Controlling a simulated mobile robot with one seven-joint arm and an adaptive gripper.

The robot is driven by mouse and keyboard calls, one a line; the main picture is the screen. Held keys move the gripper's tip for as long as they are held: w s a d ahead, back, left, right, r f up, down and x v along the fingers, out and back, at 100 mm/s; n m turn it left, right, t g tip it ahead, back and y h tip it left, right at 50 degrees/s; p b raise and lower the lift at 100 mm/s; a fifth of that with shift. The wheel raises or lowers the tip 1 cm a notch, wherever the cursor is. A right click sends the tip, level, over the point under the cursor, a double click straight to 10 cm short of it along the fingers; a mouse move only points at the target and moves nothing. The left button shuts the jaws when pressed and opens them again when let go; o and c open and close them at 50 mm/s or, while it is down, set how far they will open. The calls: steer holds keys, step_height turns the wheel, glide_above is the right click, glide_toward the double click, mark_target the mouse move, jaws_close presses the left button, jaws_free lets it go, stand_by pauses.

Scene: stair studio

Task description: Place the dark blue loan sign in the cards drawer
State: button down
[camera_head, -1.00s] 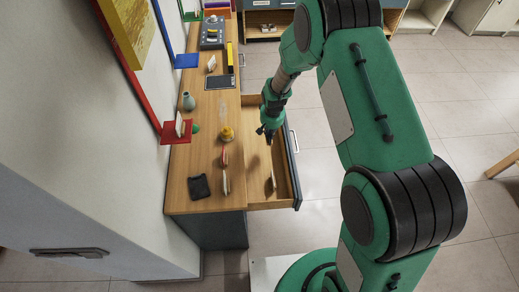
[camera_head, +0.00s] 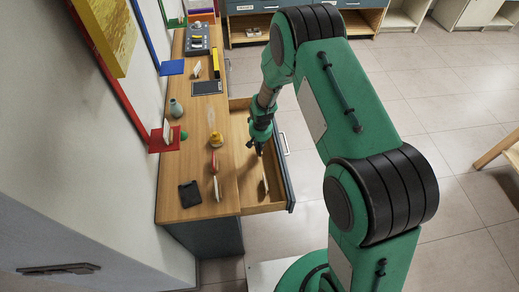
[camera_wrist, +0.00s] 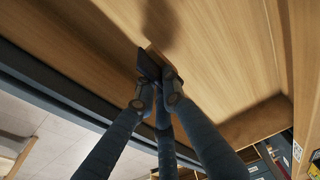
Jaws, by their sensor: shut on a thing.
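My gripper (camera_head: 257,150) reaches down over the open drawer (camera_head: 245,128) of the wooden-topped cabinet. In the wrist view, my gripper (camera_wrist: 158,82) is shut on a small dark piece, apparently the dark blue loan sign (camera_wrist: 149,63), with a wood-coloured edge beside it. The fingers hide much of it. The drawer's pale wooden floor (camera_wrist: 225,65) lies beneath, and I cannot tell whether the sign touches it. A thin pale upright piece (camera_head: 265,178) shows in the drawer just below my gripper; I cannot make out what it is.
Open floor (camera_head: 430,105) lies to the right.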

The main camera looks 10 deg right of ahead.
steer(key=shift+f, duration=1.6)
steer(key=shift+f+b, duration=0.2)
steer(key=shift+b, duration=0.15)
steer(key=c, duration=1.8)
jaws_free()
steer(key=shift+c, duration=0.2)
steer(key=shift+r, duration=0.1)
step_height(320, 180, up, 12)
steer(key=s+p, duration=0.1)
steer(key=p, duration=0.1)
steer(key=shift+s, duration=0.4)
